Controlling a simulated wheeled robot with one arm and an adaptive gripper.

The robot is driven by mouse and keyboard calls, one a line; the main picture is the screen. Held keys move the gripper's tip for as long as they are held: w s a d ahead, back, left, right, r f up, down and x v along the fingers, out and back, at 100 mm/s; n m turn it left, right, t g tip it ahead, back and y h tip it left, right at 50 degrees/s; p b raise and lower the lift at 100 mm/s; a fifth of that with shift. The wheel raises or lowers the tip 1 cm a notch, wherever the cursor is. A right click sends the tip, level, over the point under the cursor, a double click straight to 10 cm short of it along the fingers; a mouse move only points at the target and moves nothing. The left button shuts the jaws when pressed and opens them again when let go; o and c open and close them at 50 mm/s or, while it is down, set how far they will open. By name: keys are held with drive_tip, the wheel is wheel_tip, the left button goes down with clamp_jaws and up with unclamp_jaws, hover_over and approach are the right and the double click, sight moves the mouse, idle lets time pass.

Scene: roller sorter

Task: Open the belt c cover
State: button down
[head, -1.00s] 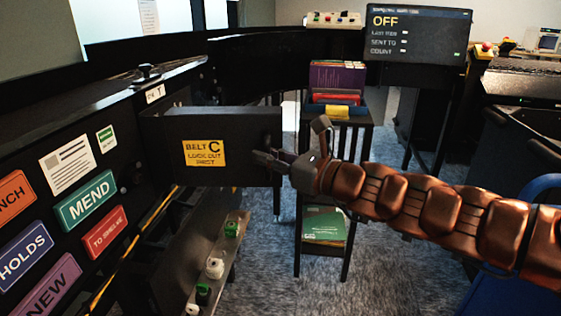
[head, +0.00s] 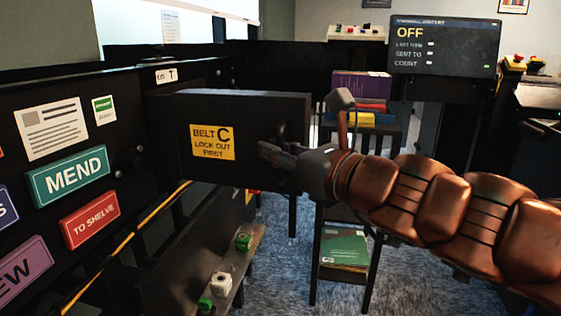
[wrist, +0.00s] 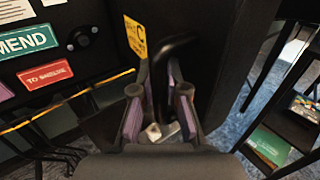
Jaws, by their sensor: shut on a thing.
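The belt C cover (head: 262,112) is a dark flat panel with a yellow label (head: 212,142) reading "BELT C LOCK OUT FIRST". It stands out at an angle from the sorter's dark side panel. Its black bar handle (wrist: 180,46) shows in the wrist view between my fingers. My gripper (head: 268,152) is at the right part of the cover's face, shut on the handle. It also shows in the wrist view (wrist: 158,82), with a purple-lined finger on each side of the handle. The cover's face is partly hidden behind my gripper in the head view.
A small stand with books (head: 345,245) is just beyond my gripper. The sorter's signed panel (head: 25,175) fills the left. A screen reading "OFF" (head: 445,48) stands behind. Blue-grey carpet (head: 285,285) is open below.

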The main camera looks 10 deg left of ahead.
drive_tip(key=shift+s+d+f+b, duration=0.15)
drive_tip(key=shift+d+b, duration=0.1)
drive_tip(key=shift+b, duration=0.15)
drive_tip(key=shift+r, duration=0.2)
drive_tip(key=c, duration=1.6)
unclamp_jaws()
drive_tip(key=shift+d, duration=0.1)
drive_tip(key=shift+o, duration=0.7)
drive_tip(key=shift+d+r, duration=0.15)
drive_tip(key=shift+d, duration=0.1)
drive_tip(key=shift+o, duration=1.4)
drive_tip(key=shift+a, duration=0.15)
drive_tip(key=shift+s+a, duration=0.1)
